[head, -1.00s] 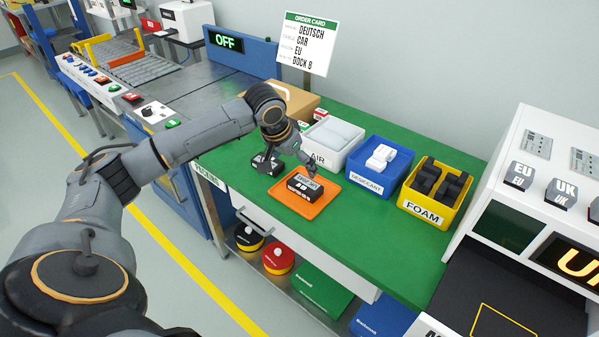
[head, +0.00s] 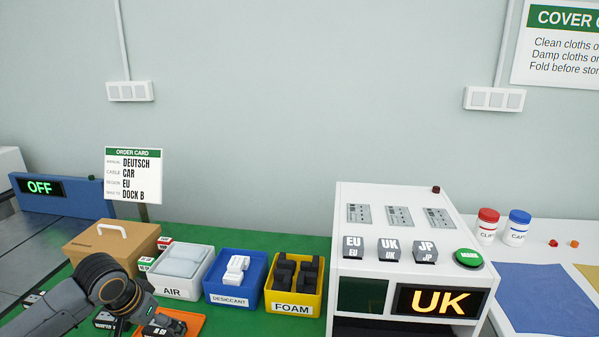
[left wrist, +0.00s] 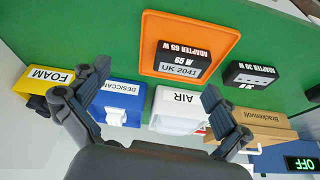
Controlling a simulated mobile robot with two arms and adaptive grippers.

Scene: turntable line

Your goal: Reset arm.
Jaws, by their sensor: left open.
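My left gripper (head: 138,308) is at the lower left of the head view, close to the orange tray (head: 194,326). In the left wrist view its two fingers (left wrist: 156,82) are spread wide with nothing between them. The tray (left wrist: 150,28) holds a black 65 W adapter (left wrist: 187,57) with a "UK 2041" label, apart from the fingers. A black 30 W adapter (left wrist: 248,76) lies on the green table beside the tray. My arm hides part of the tray area in the head view. My right gripper is not in view.
Bins marked AIR (head: 181,292), DESICCANT (head: 233,301) and FOAM (head: 292,303) stand behind the tray. A cardboard box (head: 110,240) and the order card (head: 134,174) are at the left. A white label machine (head: 410,215) showing "UK" stands to the right.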

